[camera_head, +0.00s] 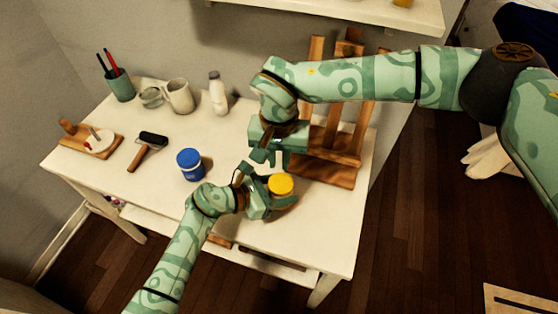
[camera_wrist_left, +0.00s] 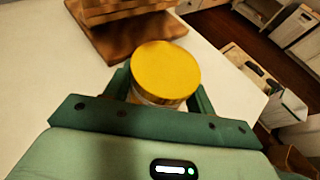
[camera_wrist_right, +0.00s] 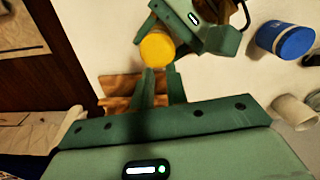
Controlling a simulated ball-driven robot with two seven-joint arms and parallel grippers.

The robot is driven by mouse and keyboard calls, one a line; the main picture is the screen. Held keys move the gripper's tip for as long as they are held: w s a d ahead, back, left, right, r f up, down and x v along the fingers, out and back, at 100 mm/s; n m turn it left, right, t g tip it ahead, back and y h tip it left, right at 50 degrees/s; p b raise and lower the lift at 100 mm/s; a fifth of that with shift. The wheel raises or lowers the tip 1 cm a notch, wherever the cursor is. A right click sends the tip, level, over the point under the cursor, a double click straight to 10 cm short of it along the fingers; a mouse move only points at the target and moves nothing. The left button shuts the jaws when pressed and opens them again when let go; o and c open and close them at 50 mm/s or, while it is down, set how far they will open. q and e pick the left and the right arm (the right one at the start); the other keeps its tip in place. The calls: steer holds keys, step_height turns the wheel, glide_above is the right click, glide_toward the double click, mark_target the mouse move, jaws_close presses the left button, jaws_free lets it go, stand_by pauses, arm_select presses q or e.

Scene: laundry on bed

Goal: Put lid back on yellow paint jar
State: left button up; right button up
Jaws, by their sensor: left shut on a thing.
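The paint jar (camera_wrist_left: 150,100) has a clear body, and a yellow lid (camera_head: 281,184) sits on its top, looking level. The lid also shows in the left wrist view (camera_wrist_left: 165,72) and the right wrist view (camera_wrist_right: 157,49). My left gripper (camera_head: 272,197) is shut around the jar's body below the lid, near the table's front right. My right gripper (camera_head: 273,160) is open and empty, just behind and above the lid. In the right wrist view its fingers (camera_wrist_right: 159,78) point toward the lid with a gap between them. The jar's base is hidden.
A blue-lidded jar (camera_head: 190,164) stands left of my left gripper. A wooden easel (camera_head: 325,168) stands behind right. A brayer (camera_head: 148,147), mugs (camera_head: 178,96), a white bottle (camera_head: 217,93) and a pen cup (camera_head: 120,85) are farther left. The white table's (camera_head: 230,235) front edge is close.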

mark_target(281, 182)
arm_select(q)
jaws_close()
arm_select(e)
steer(key=shift+o, duration=0.3)
steer(key=o, duration=1.1)
steer(key=shift+m, duration=0.6)
steer(key=shift+c, duration=0.2)
steer(key=shift+o, duration=0.8)
steer(key=shift+m, duration=2)
steer(key=m, duration=0.5)
steer(key=shift+d+m, duration=0.2)
steer(key=shift+m, duration=0.1)
steer(key=shift+f, duration=0.1)
steer(key=shift+f, duration=3.95)
